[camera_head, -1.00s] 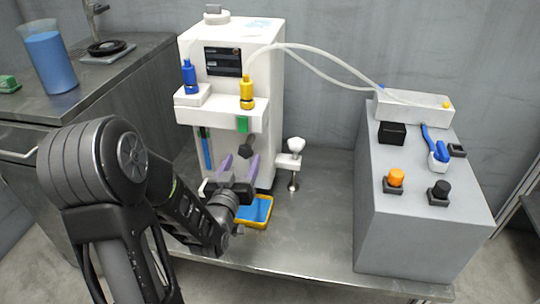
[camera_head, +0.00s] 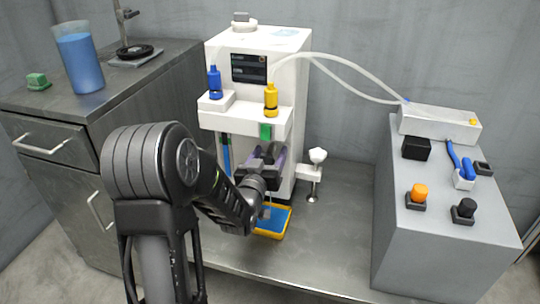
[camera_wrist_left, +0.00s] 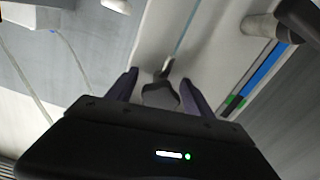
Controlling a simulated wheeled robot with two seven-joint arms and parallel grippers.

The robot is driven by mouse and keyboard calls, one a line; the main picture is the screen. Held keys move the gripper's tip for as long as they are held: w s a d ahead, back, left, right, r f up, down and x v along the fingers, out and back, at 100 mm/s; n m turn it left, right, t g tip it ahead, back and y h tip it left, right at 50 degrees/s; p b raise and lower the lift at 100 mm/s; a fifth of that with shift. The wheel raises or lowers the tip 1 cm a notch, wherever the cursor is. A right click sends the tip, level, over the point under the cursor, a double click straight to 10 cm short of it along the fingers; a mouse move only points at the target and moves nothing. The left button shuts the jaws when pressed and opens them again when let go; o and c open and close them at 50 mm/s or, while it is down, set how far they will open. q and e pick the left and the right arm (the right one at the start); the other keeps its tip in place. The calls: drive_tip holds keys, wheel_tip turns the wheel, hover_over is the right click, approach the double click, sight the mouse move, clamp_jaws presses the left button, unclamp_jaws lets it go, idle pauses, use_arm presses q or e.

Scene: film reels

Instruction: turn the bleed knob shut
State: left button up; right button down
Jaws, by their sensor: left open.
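A dark knob on a stem shows in the left wrist view (camera_wrist_left: 160,93), low on the front of the white machine (camera_head: 297,75). I take it for the bleed knob. My left gripper (camera_head: 266,158) is at the machine's front, under the green tag. Its two purple fingers are open, one on each side of the knob in the left wrist view. I cannot tell whether they touch it. In the head view the gripper mostly hides the knob. My right gripper is not in view.
A yellow tray (camera_head: 270,236) with a blue inside sits below my gripper. A white knob (camera_head: 318,155) on a bracket stands close right. Blue (camera_head: 215,84) and yellow (camera_head: 271,101) bottles are above.

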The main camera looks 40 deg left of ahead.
use_arm(q)
drive_tip(key=shift+w, duration=0.2)
drive_tip(key=shift+c, duration=0.2)
clamp_jaws()
idle(0.4)
